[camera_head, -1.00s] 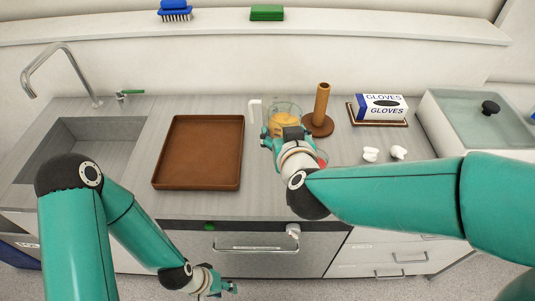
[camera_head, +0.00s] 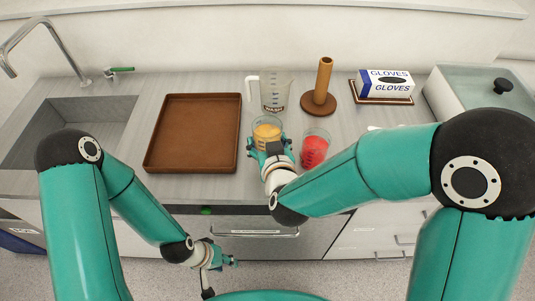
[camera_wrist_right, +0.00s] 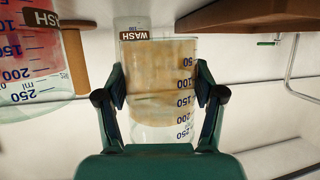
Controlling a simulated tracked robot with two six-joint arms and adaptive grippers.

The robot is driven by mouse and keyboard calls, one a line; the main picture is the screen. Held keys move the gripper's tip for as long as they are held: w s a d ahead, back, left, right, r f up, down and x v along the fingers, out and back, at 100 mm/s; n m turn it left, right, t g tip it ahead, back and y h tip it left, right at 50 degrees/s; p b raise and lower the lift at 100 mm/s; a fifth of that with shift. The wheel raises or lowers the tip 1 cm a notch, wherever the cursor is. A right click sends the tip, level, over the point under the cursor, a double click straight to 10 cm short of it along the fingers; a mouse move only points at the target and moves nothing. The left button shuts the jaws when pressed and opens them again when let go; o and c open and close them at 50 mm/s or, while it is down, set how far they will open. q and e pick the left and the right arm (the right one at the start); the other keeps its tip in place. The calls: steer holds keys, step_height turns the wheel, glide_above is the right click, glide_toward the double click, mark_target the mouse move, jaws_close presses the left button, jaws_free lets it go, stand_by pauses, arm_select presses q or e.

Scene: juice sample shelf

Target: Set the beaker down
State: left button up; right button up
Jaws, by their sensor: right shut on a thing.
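The beaker (camera_head: 266,132) is clear, with orange-tan liquid, and stands upright over the near middle of the counter in the head view. My right gripper (camera_head: 270,149) is shut on it from the near side. In the right wrist view the picture is upside down, and the beaker (camera_wrist_right: 160,85) sits between the two fingers (camera_wrist_right: 161,90), its scale showing. I cannot tell if its base touches the counter. My left gripper (camera_head: 221,262) hangs low in front of the drawers, away from the beaker; its opening is unclear.
A red-filled beaker (camera_head: 314,150) stands close on the right. A clear WASH jug (camera_head: 274,92) and a wooden post on a round base (camera_head: 319,104) stand behind. A brown tray (camera_head: 147,160) lies left, beside the sink (camera_head: 60,140). A glove box (camera_head: 386,86) is at the right.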

steer(key=shift+f, duration=2.25)
steer(key=o, duration=1.2)
steer(key=shift+s+r, duration=0.1)
